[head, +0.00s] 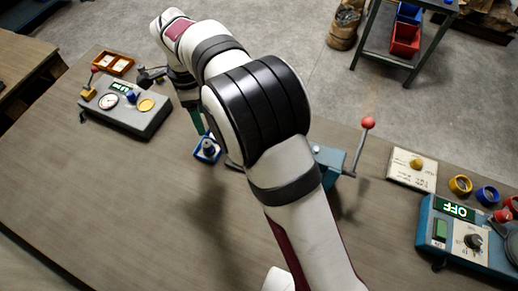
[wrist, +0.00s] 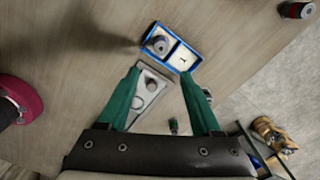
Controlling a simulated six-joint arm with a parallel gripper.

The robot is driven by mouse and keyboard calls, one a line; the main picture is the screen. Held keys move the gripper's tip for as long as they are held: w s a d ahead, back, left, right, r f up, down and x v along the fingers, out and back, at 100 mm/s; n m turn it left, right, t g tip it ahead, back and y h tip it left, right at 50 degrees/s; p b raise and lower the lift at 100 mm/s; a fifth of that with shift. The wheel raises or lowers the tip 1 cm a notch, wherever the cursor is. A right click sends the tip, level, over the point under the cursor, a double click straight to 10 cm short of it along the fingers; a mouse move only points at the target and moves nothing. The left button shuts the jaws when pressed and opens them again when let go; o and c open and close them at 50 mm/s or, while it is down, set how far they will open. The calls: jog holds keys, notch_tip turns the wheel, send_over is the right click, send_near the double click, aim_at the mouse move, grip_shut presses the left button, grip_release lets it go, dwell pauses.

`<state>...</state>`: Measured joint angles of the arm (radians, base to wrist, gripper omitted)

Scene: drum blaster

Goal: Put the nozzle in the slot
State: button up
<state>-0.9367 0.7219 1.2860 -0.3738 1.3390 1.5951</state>
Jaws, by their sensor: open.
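A small blue two-compartment tray (head: 217,158) lies on the table, partly behind my arm in the head view. The tray also shows in the wrist view (wrist: 197,61). A round grey piece with a dark top, which looks like the nozzle (wrist: 160,44), stands in its left compartment there; it also shows in the head view (head: 208,147). The right compartment has a pale floor with a small dark mark. My gripper (wrist: 160,75) is open and empty, its green fingers apart and pointing towards the tray. I cannot tell which part is the slot.
A grey plate (wrist: 152,100) with a round feature shows between the fingers. A grey console (head: 140,118) stands at left, a blue box with a red-ball lever (head: 361,140) right of my arm, and a blue console reading OFF (head: 440,235) at far right. The table's front left is clear.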

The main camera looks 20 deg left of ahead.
jog(key=d+r+n, duration=0.1)
jog(key=d+r, duration=0.4)
jog(key=d, duration=0.6)
jog(key=d+r+n, duration=0.1)
jog(key=d+r, duration=0.3)
jog(key=d, duration=0.8)
jog(key=s+d+f+n+y, duration=0.1)
jog(key=s+d+n, duration=0.3)
jog(key=s+d, duration=0.9)
jog(key=s+f, duration=0.1)
jog(key=s, duration=0.2)
jog(key=shift+y, duration=0.4)
